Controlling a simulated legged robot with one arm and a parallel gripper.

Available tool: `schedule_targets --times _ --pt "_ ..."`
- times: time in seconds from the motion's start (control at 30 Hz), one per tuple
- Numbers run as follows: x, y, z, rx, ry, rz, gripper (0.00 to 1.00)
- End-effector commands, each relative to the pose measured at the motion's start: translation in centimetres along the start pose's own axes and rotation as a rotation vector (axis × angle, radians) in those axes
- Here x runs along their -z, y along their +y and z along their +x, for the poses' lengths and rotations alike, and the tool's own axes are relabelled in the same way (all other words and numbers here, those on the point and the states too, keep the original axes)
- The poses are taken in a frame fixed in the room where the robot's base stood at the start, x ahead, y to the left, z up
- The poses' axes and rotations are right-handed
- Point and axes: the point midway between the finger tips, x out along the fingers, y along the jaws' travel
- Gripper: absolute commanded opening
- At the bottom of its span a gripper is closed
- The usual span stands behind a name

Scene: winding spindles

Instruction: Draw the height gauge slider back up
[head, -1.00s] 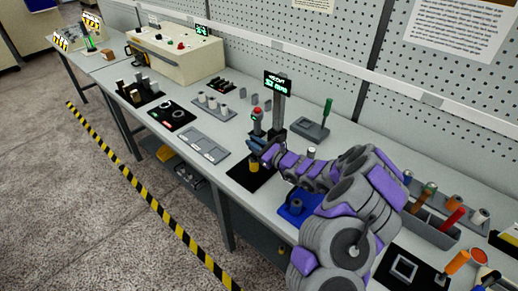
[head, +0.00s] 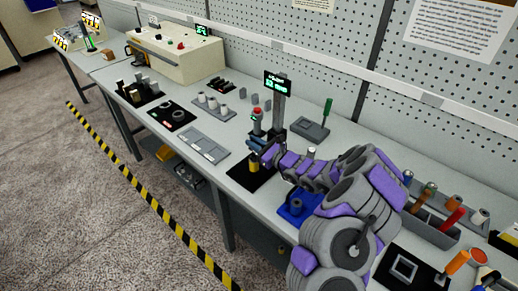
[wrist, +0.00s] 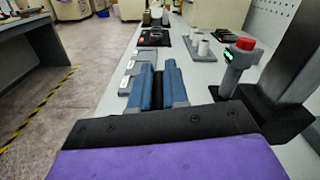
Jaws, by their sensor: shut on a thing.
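The height gauge has a grey column (head: 279,110) with a black display (head: 277,83) on top, showing green text too small to read. The column is also at the right of the wrist view (wrist: 292,68). My gripper (head: 256,148) is low in front of the column, above a dark plate (head: 247,176) with a small yellow piece (head: 254,163) just under it. In the wrist view my two blue fingers (wrist: 158,85) are close together and point away from the camera. They are shut on the slider, which is mostly hidden by my fingers and wrist.
A grey post with a red top (head: 257,113) stands close behind my gripper; it also shows right of my fingers (wrist: 240,55). A grey tray (head: 202,147) lies to the left. A blue fixture (head: 295,207) sits close under my arm.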

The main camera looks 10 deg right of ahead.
Motion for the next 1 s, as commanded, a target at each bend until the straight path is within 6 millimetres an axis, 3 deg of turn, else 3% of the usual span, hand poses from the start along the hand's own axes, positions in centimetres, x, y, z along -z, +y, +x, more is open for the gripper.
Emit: schedule_targets --times 0.37,1.0 --pt "-0.1 -0.1 0.0 0.001 0.0 0.0 0.0" --pt "-3.7 -0.8 0.0 0.002 -0.004 -0.002 0.0"
